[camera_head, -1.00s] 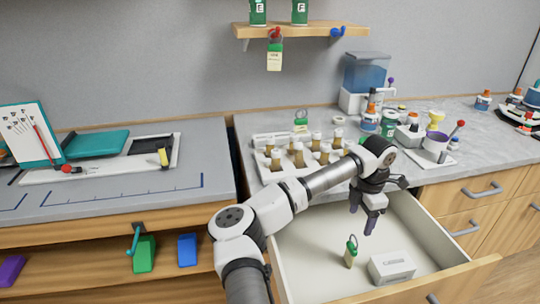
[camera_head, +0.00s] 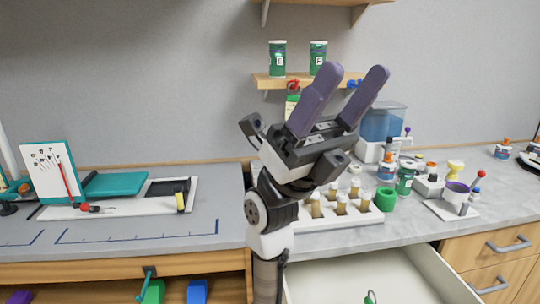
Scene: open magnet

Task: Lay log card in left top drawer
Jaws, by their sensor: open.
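My gripper (camera_head: 350,76) is raised in front of the shelf, its two purple fingers pointing up, apart and empty. A green-topped card (camera_head: 293,101) hangs below a red hook on the small shelf, mostly hidden behind my gripper. Any writing on it is too small to read. A drawer (camera_head: 432,272) stands pulled open under the counter at the lower right. Only its back part shows. The top of a green ringed tag (camera_head: 369,297) shows inside it at the bottom edge. I cannot tell whether either is the log card.
Two green canisters (camera_head: 277,58) stand on the small shelf (camera_head: 263,80). Bottles, a green cup (camera_head: 384,199) and a blue-filled dispenser (camera_head: 382,124) crowd the right counter.

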